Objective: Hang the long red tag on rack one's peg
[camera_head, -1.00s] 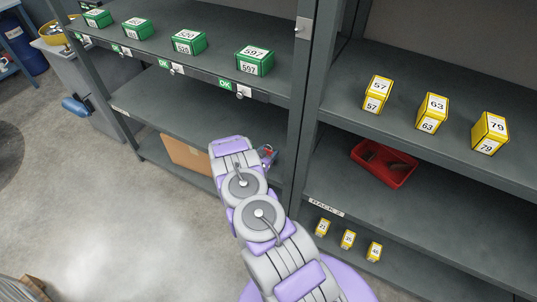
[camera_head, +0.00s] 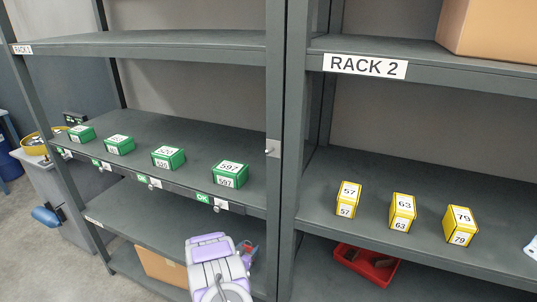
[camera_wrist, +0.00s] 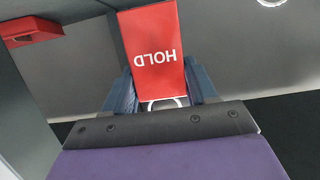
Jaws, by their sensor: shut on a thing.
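In the wrist view, a long red tag (camera_wrist: 155,45) with white HOLD lettering, upside down, stands out between the blue fingers of my gripper (camera_wrist: 160,88). My gripper is shut on its near end, where a pale ring (camera_wrist: 166,102) shows. In the head view, my gripper (camera_head: 246,250) is mostly hidden behind my arm, low in front of the left rack, with a bit of red at it. A small peg (camera_head: 268,151) sticks out from a pale plate on the post between the racks, above and right of my gripper. The left rack's label (camera_head: 22,49) is too small to read surely.
Green boxes (camera_head: 168,158) stand on the left rack's middle shelf, with OK tags along its edge. Yellow boxes (camera_head: 402,212) stand on the rack labelled RACK 2 (camera_head: 365,66). A red tray (camera_head: 364,264) lies below them. A cardboard box (camera_head: 163,268) sits low on the left.

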